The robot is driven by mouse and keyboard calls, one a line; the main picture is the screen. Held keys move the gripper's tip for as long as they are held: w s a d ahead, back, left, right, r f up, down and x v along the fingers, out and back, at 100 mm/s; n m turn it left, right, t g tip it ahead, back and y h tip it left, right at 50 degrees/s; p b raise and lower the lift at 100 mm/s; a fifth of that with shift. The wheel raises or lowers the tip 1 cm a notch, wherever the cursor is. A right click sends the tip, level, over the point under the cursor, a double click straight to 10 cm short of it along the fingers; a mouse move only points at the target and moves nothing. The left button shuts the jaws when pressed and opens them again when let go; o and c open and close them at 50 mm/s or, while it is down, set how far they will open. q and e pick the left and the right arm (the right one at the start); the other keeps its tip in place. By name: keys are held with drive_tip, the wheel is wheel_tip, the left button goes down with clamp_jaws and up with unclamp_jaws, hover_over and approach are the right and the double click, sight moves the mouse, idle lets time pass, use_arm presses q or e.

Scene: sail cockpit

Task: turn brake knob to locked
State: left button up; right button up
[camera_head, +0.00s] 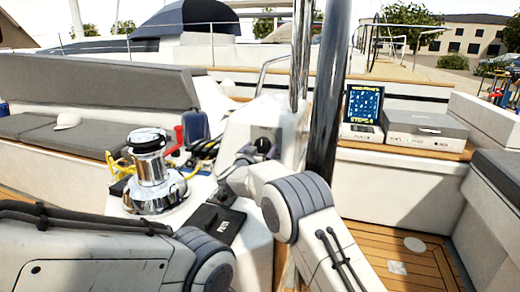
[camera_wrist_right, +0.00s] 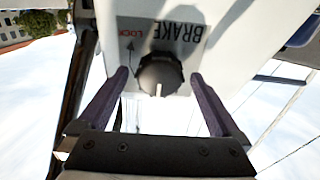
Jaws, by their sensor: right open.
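The brake knob (camera_wrist_right: 160,72) is round and black, on a white panel (camera_wrist_right: 235,50). A pale mark on it points toward the bottom of the right wrist view, away from the label. The label (camera_wrist_right: 165,32) reads BRAKE and a red, partly cut LOCK, upside down, with a dark arrow beside it. My right gripper (camera_wrist_right: 160,76) is open, with one finger on each side of the knob and a gap showing at both. In the head view the knob (camera_head: 263,145) is partly hidden by my right wrist. My left arm enters at lower left; its gripper is out of view.
A chrome winch (camera_head: 150,175) with yellow and red lines stands left of the panel. A dark post (camera_head: 325,95) rises just right of it. A blue screen (camera_head: 365,104) and a grey box (camera_head: 425,125) sit on the right bench. Wooden floor (camera_head: 400,230) is clear at right.

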drive_tip(key=c, duration=1.4)
drive_tip(key=shift+o, duration=0.2)
